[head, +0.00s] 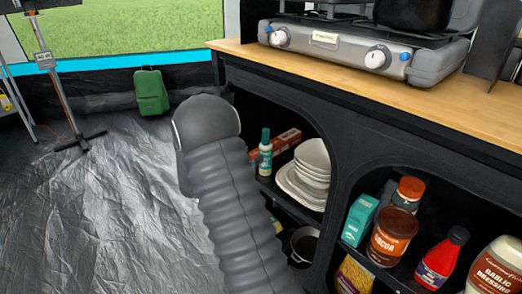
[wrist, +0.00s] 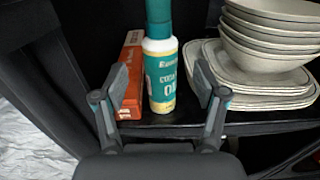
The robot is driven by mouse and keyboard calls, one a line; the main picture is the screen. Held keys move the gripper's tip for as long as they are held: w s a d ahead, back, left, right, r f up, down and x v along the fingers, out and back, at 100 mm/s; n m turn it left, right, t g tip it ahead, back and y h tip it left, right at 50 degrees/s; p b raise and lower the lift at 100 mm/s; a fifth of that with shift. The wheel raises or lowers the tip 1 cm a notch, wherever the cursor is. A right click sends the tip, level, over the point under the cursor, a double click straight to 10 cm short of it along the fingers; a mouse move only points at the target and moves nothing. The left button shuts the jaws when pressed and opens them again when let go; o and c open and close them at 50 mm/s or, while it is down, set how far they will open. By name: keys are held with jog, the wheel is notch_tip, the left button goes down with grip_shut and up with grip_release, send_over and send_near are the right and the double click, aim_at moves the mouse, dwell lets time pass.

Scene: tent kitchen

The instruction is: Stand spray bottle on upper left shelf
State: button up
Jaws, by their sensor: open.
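The spray bottle (wrist: 160,75) has a teal top, a white and teal label and a pale base. It stands upright on the upper left shelf (wrist: 185,121) of the cabinet, and it also shows in the head view (head: 265,155). In the wrist view my gripper (wrist: 162,85) is open, with one finger on each side of the bottle's lower part. The fingers look apart from the bottle. In the head view my arm hides the gripper and part of the cabinet's left side.
A red-orange box (wrist: 131,70) stands close left of the bottle. Stacked plates and bowls (wrist: 265,50) stand close right. A pot (head: 304,243) is on the lower shelf. The right compartment holds a cocoa jar (head: 393,236) and sauce bottles. A stove (head: 365,50) sits on the wooden counter.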

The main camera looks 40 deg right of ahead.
jog(key=a, duration=0.5)
jog(key=s+a+r+m+g+y, duration=0.1)
jog(key=s+a+r+m+y, duration=0.15)
jog(key=s, duration=0.35)
jog(key=s+a+r+m+g+y, duration=0.1)
jog(key=s+a+r+m+y, duration=0.1)
jog(key=s+m+y, duration=0.3)
jog(key=s+a+r+m+g, duration=0.1)
jog(key=s+a+r+m, duration=0.15)
jog(key=s, duration=0.35)
jog(key=s+a+r+m+t+y, duration=0.2)
jog(key=s+a+m+t+y, duration=0.1)
jog(key=a, duration=0.5)
jog(key=s+a+r+m+t+y, duration=0.2)
jog(key=s+a+m+t+y, duration=0.2)
jog(key=s+a, duration=0.5)
jog(key=m+y, duration=0.2)
jog(key=y, duration=0.1)
jog(key=shift+s+a, duration=0.3)
jog(key=shift+s, duration=0.05)
